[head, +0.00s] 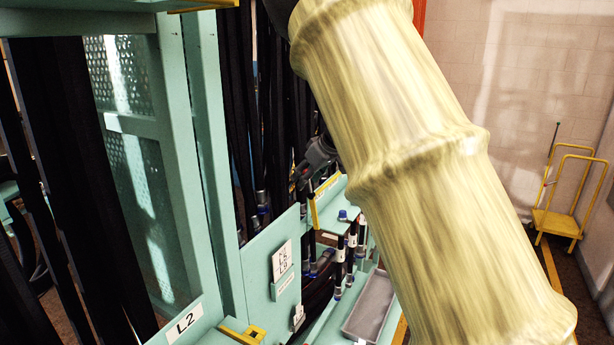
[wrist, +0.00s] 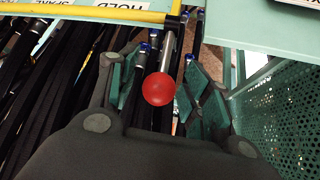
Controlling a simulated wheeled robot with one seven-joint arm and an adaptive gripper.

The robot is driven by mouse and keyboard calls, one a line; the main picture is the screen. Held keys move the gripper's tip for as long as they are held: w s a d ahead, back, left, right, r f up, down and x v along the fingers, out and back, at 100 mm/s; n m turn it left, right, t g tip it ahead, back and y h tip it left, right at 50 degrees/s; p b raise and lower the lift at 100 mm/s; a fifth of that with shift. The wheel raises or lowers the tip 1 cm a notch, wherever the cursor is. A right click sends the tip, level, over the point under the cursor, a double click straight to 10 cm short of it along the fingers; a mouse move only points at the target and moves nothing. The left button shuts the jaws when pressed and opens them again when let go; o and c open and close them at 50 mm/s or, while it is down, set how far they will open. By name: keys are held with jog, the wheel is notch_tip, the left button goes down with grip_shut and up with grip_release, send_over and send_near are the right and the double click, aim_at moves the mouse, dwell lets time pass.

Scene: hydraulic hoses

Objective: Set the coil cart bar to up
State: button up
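In the wrist view a red ball knob (wrist: 158,89) sits on the end of a short metal rod (wrist: 168,52). The rod runs up to a black joint at a yellow bar (wrist: 90,12). I cannot tell for sure that this is the coil cart bar. My gripper (wrist: 163,85) is open, with its green-padded fingers to either side of the knob. Gaps show between pads and knob. In the head view my gripper (head: 318,152) is dark, small and partly hidden by my pale yellow arm, near a teal shelf with a yellow edge (head: 315,207). The knob is hidden there.
Black hoses (head: 245,110) hang behind a teal frame (head: 205,150) marked L2. More hoses and a grey tray (head: 370,305) lie below my gripper. A perforated teal panel (wrist: 285,120) stands right in the wrist view. A yellow cart (head: 560,205) stands far right.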

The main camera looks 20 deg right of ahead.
jog(key=shift+r, duration=0.15)
jog(key=v, duration=1.2)
jog(key=shift+a, duration=0.1)
dwell(0.3)
